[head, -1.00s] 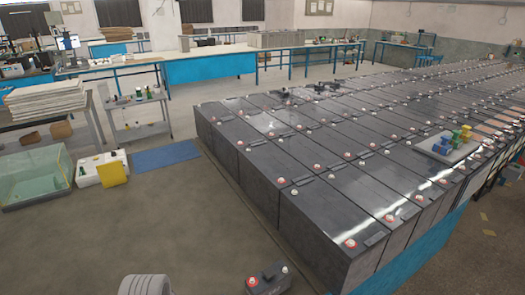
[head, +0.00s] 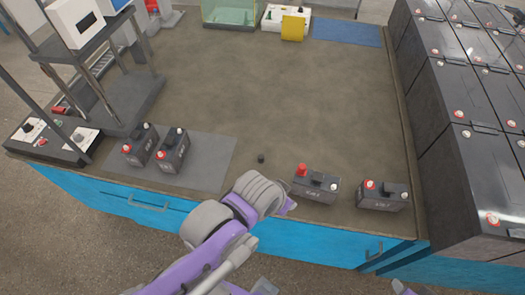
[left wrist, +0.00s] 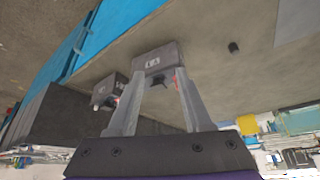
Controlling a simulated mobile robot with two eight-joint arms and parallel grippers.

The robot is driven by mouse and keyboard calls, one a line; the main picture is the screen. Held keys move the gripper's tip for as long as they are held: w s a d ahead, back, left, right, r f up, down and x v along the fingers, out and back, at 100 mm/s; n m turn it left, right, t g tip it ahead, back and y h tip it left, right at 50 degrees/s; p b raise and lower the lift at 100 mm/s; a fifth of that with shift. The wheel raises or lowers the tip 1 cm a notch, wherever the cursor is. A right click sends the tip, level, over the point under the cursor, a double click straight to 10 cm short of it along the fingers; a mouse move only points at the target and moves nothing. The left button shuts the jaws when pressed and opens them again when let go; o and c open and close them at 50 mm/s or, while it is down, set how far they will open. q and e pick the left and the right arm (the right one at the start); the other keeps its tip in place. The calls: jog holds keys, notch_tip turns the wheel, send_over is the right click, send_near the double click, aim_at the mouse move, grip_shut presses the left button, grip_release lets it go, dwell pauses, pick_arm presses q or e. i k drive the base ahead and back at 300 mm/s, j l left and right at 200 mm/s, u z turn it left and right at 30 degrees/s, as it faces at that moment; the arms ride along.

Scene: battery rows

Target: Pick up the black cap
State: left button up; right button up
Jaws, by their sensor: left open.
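The black cap (head: 261,158) is a small dark cylinder lying on the brown bench top, between two pairs of batteries. It also shows in the left wrist view (left wrist: 233,47), up and to the right of the fingers. My left gripper (head: 287,208) is near the bench's front edge, below and right of the cap in the head view, mostly hidden behind its own grey wrist. In the left wrist view its two fingers (left wrist: 160,80) are apart, with a battery (left wrist: 157,62) behind the gap. I cannot tell whether they touch it.
Two batteries (head: 316,187) (head: 382,196) stand right of the cap. Two more (head: 139,146) (head: 172,151) stand on a grey mat (head: 205,173) at left. A dark stand (head: 122,110) rises at far left, and large battery rows (head: 450,100) line the right. The middle is clear.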

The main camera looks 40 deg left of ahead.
aim_at(261, 158)
jog(key=u, duration=1.5)
jog(key=i+j, duration=0.15)
jog(key=j, duration=0.2)
jog(key=j+z, duration=0.1)
jog(key=z, duration=0.25)
jog(key=j+z, duration=0.1)
jog(key=z, duration=0.25)
jog(key=i+j+z, duration=0.1)
jog(key=z, duration=1.05)
